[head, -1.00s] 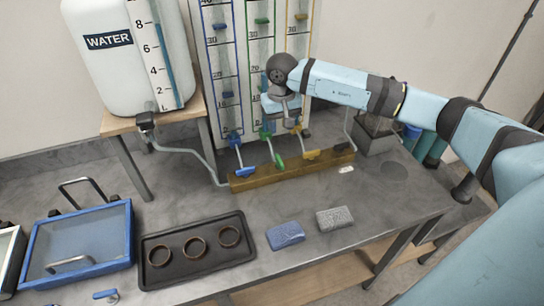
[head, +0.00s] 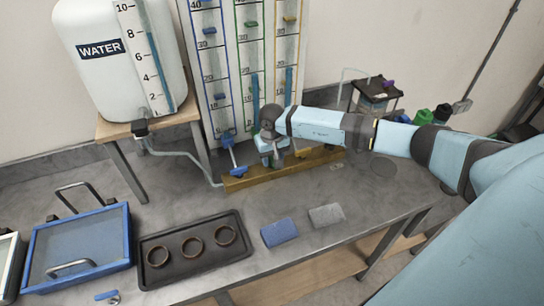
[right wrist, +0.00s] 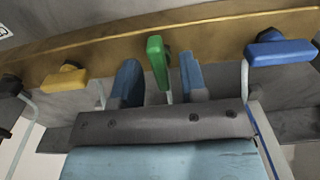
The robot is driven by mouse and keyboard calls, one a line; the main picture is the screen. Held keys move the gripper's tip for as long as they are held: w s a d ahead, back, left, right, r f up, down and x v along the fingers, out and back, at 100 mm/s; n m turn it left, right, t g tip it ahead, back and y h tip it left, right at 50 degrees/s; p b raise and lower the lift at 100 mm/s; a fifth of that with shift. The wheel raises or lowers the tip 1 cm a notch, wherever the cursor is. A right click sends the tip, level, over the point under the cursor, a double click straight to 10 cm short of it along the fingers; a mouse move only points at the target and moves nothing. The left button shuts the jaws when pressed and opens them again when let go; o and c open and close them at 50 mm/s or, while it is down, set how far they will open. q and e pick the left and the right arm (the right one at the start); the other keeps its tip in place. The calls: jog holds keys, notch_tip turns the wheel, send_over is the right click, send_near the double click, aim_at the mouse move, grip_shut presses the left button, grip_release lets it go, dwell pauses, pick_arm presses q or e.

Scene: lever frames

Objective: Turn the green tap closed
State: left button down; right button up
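The green tap (right wrist: 157,62) shows in the right wrist view as a green handle on the wooden bar (right wrist: 215,40). My right gripper (right wrist: 160,82) is open, with one finger on each side of the green handle and narrow gaps showing. In the head view my right gripper (head: 275,158) is low at the bar (head: 238,183) and hides most of the green tap. The blue tap (head: 235,160) stands to its left there; the blue handle also shows in the right wrist view (right wrist: 281,50). A yellow tap (right wrist: 64,80) is on the other side. My left gripper is out of view.
A gauge board (head: 213,75) with coloured columns stands behind the taps. A water tank (head: 110,60) sits on a stand at left. A dark tray with rings (head: 170,275), a blue sponge (head: 279,232) and a grey sponge (head: 326,215) lie in front.

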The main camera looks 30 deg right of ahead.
jog(key=shift+c, duration=0.2)
grip_shut()
